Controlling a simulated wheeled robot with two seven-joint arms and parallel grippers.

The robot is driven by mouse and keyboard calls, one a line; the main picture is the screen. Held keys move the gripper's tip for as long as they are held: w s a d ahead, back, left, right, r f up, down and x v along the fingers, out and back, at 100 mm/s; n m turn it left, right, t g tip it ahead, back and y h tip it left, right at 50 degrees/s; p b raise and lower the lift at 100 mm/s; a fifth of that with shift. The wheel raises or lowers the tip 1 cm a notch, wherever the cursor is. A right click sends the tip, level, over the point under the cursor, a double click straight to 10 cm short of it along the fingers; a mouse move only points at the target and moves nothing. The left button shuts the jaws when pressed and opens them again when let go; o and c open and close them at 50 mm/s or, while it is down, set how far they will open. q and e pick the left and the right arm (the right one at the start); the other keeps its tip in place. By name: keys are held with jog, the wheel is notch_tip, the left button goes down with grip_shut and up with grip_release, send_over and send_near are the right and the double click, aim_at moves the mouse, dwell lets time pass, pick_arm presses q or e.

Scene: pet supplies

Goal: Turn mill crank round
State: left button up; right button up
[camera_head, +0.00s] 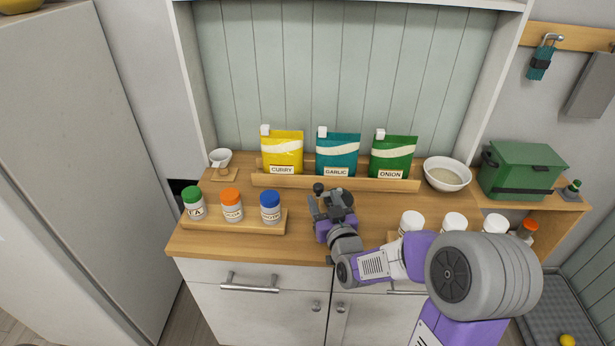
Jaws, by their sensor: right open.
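My right arm reaches in from the lower right over the wooden counter. Its right gripper (334,196) is at the middle of the counter, in front of the teal garlic bag, and is open. A small dark round knob (318,187) shows at the gripper's left fingertip; it looks like the mill's crank knob, but I cannot tell for sure. The mill's body is mostly hidden behind the gripper and wrist. I cannot tell whether the fingers touch the knob. My left gripper is not in view.
Curry (282,150), garlic (338,150) and onion (393,155) bags stand in a wooden rack (335,183). Jars (231,204) stand on a tray at left; white-lidded jars (454,222) stand at right. A bowl (447,172), green box (521,169) and white cup (220,157) are at the back.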

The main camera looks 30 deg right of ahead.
aim_at(320, 189)
jog(key=shift+w+d+r, duration=0.1)
jog(key=shift+w+d, duration=0.15)
jog(key=shift+w, duration=0.65)
jog(key=shift+w+d+r, duration=0.15)
jog(key=shift+w+d, duration=0.1)
jog(key=shift+w, duration=0.6)
jog(key=shift+w+d+r, duration=0.1)
jog(key=shift+w+d, duration=0.15)
jog(key=shift+w, duration=0.65)
jog(key=shift+w, duration=0.15)
grip_shut()
